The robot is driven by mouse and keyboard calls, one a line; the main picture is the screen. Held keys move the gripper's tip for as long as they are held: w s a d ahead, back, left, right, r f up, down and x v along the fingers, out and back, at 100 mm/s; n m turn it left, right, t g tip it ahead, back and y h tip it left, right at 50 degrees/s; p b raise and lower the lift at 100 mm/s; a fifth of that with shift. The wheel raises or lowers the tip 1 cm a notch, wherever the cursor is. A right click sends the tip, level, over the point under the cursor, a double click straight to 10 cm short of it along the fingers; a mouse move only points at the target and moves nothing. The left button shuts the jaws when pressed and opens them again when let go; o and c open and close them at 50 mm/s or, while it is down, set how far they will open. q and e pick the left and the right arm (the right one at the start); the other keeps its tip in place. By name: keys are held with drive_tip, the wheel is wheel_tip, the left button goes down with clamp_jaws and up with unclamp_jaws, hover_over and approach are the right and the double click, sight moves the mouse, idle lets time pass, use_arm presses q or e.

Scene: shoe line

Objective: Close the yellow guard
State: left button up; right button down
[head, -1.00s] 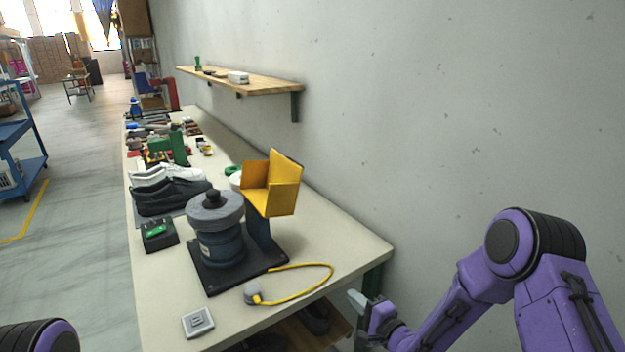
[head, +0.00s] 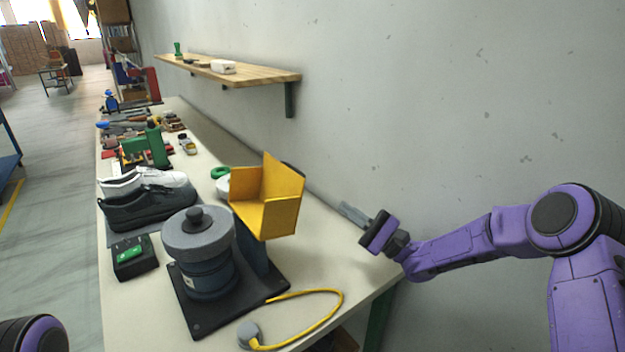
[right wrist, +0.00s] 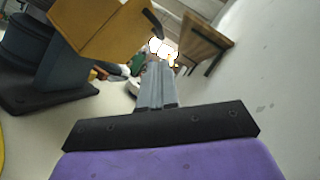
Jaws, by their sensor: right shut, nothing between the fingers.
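The yellow guard (head: 268,210) is a folded, box-like shield on a dark post beside the grey grinding machine (head: 205,255). It stands raised to the right of the machine's round grey top, apart from it. My right gripper (head: 348,212) is shut and empty, at the right edge of the bench, to the right of the guard and apart from it. In the right wrist view the shut fingers (right wrist: 157,75) point along the wall, with the yellow guard (right wrist: 105,32) to their upper left. Only a purple part of my left arm shows at the lower left; its gripper is out of view.
A yellow cable (head: 320,325) with a grey plug lies on the bench (head: 335,262) in front. A black control box with a green button (head: 133,256) and shoes (head: 150,200) lie left of the machine. The wall and a wooden shelf (head: 225,75) bound the right side.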

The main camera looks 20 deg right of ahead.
drive_tip(key=p+x, duration=0.3)
drive_tip(key=x, duration=0.6)
drive_tip(key=shift+a+r, duration=0.4)
drive_tip(key=shift+r, duration=0.1)
